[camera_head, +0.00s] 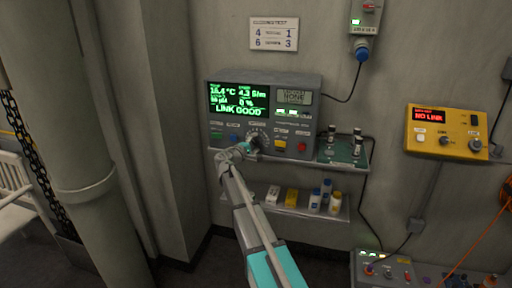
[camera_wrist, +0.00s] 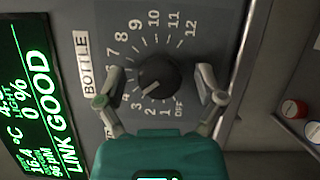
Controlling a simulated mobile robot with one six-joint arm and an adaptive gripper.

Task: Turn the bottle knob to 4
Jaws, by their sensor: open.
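The bottle knob (camera_wrist: 165,78) is a dark round knob on a grey panel, inside a dial marked OFF and 1 to 12. A BOTTLE label (camera_wrist: 86,72) sits to its left. Its pale pointer mark aims down-left, around the 3 to 4 part of the dial; I cannot tell the exact number. My gripper (camera_wrist: 159,88) is open, with one finger to each side of the knob and visible gaps between. In the head view my gripper (camera_head: 246,148) is at the front of the instrument panel (camera_head: 229,133), partly hiding the dial.
The panel's green screen (camera_head: 238,100) reads LINK GOOD. Buttons flank the dial, including a red one (camera_head: 302,147). A shelf with bottles (camera_head: 326,192) is below. A circuit board with vials (camera_head: 343,147) stands to the right, and a yellow NO LINK box (camera_head: 446,131) hangs further right.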

